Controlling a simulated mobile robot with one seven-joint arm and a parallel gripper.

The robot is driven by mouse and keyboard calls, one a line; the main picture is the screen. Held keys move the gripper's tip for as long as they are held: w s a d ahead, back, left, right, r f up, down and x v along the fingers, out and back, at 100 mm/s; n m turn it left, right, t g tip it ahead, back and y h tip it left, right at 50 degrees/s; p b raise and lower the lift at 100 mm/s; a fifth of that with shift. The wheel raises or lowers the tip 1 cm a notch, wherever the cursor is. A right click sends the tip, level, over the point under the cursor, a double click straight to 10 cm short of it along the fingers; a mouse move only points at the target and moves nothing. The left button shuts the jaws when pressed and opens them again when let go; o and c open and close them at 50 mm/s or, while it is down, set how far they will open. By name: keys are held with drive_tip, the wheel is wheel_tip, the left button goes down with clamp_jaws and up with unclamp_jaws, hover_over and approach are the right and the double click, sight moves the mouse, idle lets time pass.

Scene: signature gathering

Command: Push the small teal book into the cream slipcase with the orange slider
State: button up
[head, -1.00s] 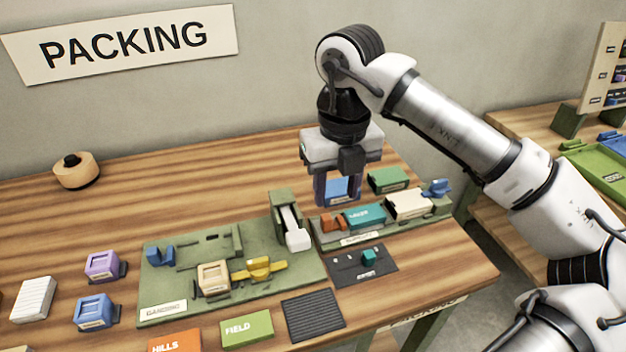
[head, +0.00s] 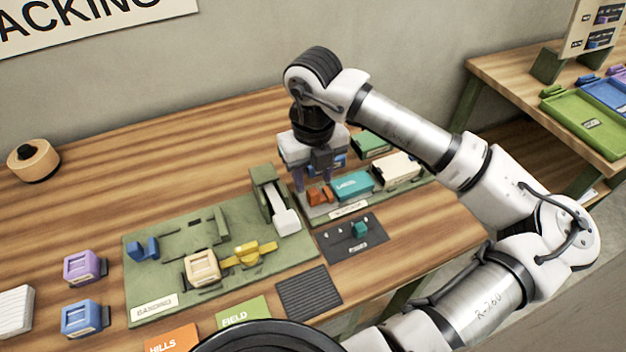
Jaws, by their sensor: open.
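The small teal book (head: 352,186) lies on a green board, between the orange slider (head: 319,195) at its left and the cream slipcase (head: 398,168) at its right. The book's right end is close to the slipcase; I cannot tell whether it is inside the opening. My gripper (head: 313,183) points down with its fingers apart and empty, at the slider's back left. One finger is left of the slider and the other appears just behind it. Whether a finger touches the slider I cannot tell.
A green case (head: 372,143) and a blue piece, partly hidden by my gripper, stand behind the board. The green banding board (head: 180,295) with its upright press is to the left. A dark mat (head: 352,240) with a small teal block lies in front.

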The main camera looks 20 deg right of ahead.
sight(314, 191)
drive_tip(key=shift+f+p, duration=0.3)
drive_tip(key=shift+f, duration=1.6)
clamp_jaws()
